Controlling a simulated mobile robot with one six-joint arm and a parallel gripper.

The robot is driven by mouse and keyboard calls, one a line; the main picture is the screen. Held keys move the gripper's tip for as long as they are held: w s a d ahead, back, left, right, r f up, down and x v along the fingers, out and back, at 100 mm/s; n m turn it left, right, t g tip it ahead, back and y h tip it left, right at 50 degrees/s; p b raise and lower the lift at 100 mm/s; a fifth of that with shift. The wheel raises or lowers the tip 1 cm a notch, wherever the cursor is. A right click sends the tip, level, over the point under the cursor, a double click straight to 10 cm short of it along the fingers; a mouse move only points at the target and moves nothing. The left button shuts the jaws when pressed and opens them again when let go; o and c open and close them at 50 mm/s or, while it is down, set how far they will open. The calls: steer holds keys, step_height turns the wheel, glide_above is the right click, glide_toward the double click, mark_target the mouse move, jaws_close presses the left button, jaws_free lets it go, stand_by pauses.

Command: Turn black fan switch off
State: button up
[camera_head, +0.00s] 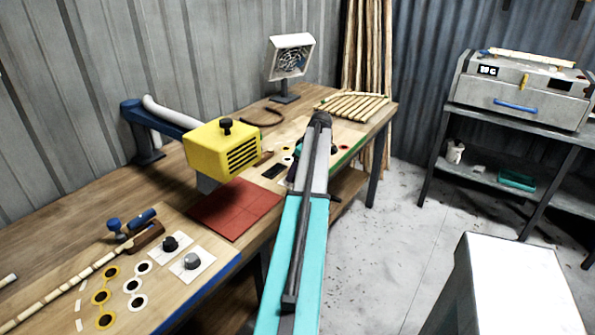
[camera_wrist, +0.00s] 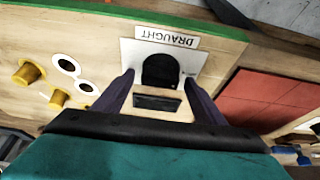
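In the wrist view a black switch (camera_wrist: 160,72) sits on a white plate whose label reads DRAUGHT, upside down in this view. My gripper (camera_wrist: 158,88) is open, with its two dark purple fingers apart on either side of the plate's lower part. A dark flat block (camera_wrist: 157,103) shows between the fingers; I cannot tell whether they touch anything. In the head view my arm reaches over the bench's front edge and largely hides the gripper and switch. The fan (camera_head: 291,60) stands at the back of the bench.
A red mat (camera_head: 235,208) and the yellow machine head (camera_head: 222,146) lie left of my arm. Yellow pegs (camera_wrist: 58,99) and white rings (camera_wrist: 67,65) are beside the plate. A slatted rattan piece (camera_head: 352,106) lies at the bench's far end.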

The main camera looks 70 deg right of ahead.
stand_by(0.3)
steer(key=b+v, duration=0.2)
steer(key=v, duration=1.2)
steer(key=shift+b, duration=0.3)
steer(key=shift+d+f, duration=0.1)
stand_by(0.3)
